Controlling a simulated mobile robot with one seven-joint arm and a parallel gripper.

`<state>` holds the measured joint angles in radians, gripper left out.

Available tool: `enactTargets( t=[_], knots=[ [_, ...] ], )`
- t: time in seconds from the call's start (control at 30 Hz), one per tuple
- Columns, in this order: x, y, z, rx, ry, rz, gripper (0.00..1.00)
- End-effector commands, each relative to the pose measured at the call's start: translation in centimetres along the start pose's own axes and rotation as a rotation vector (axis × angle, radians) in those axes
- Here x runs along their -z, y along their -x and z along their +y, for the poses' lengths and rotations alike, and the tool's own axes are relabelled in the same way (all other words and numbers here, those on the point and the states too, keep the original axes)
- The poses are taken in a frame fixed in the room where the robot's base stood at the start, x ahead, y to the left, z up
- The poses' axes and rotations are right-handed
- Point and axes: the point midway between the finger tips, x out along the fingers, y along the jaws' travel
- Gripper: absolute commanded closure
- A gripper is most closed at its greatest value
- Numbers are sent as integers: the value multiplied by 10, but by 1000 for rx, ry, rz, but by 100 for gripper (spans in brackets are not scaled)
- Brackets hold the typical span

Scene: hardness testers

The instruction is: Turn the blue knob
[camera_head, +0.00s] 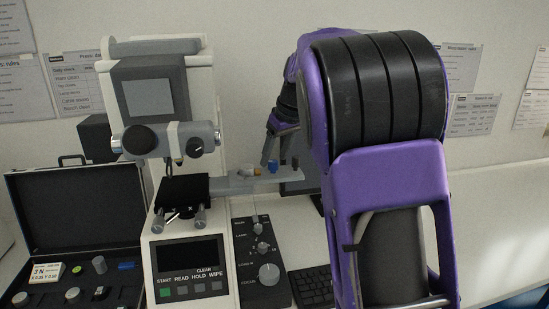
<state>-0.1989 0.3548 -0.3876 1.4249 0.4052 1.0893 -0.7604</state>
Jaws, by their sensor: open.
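A small blue knob (273,167) stands on the grey horizontal bar (228,185) that sticks out to the right of the hardness tester (182,115). My gripper (281,162) is open and points down over the right part of this bar. Its two fingers show on either side of the blue knob, the left one very close to it. I cannot tell whether a finger touches the knob. My purple arm hides the space to the right of the gripper.
An open black case (78,210) with small parts is at the left. White table is free at far right.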

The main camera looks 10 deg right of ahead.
Motion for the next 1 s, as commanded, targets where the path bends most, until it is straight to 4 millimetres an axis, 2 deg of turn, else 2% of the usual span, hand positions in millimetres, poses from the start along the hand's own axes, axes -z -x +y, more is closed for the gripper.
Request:
enactTargets(
  t=[0.13, 0.43, 0.47, 0.8, 1.0],
  knots=[
    [0, -11, 0, 0, -1, -1, 37],
    [0, -13, 0, 0, -1, 0, 37],
    [0, -13, 0, 0, -1, 0, 41],
    [0, -13, 0, 0, -1, 0, 100],
    [0, -13, 0, -1, -2, 0, 100]
  ],
)
